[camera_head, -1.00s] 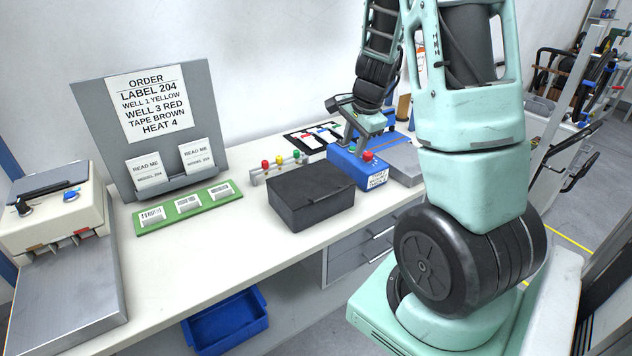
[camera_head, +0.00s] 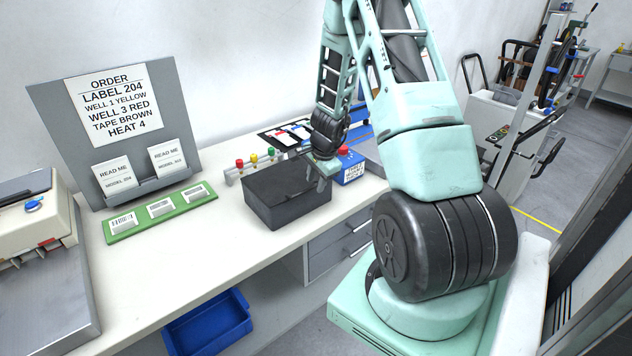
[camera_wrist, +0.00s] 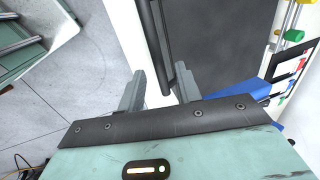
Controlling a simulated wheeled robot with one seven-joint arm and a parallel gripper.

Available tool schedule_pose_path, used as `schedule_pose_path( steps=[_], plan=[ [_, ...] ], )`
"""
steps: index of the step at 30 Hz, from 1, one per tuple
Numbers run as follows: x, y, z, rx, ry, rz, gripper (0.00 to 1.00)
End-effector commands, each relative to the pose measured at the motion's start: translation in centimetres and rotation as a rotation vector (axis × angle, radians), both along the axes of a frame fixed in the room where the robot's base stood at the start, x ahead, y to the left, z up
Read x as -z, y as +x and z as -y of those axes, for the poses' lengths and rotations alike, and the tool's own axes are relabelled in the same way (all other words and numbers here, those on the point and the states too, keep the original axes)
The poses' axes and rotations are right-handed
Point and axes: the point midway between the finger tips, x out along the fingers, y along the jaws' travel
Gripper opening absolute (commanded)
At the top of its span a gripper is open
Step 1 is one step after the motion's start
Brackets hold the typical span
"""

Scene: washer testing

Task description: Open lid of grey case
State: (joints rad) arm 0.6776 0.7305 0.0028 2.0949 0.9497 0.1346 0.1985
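The grey case (camera_head: 285,197) is a dark grey box on the white workbench, with its lid shut. In the wrist view its dark lid (camera_wrist: 225,45) fills the upper right, with a handle-like dark bar (camera_wrist: 165,40) along its near edge. My gripper (camera_head: 322,180) is over the right end of the case in the head view. In the wrist view my gripper (camera_wrist: 160,88) has its two grey fingers apart, with nothing held between them. The fingertips are close to the case's front edge; I cannot tell whether they touch it.
A blue box (camera_head: 350,168) with a red button stands just right of the case. Colored knobs (camera_head: 254,160) are behind it. A green board (camera_head: 160,210) with labels lies to the left. A blue bin (camera_head: 210,325) is below the bench. Bench (camera_head: 215,255) in front-left is clear.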

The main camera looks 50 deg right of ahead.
Motion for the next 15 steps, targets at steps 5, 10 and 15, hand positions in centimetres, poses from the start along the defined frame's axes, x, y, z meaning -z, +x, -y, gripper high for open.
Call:
schedule_pose_path(
  steps=[5, 10, 15],
  plan=[
    [0.42, 0.14, 0.08, 0.001, -0.001, 0.001, 0.34],
    [0.41, 0.14, 0.06, 0.0, -0.001, 0.001, 0.34],
    [0.41, 0.13, 0.06, 0.0, -0.001, 0.001, 0.0]
  ],
)
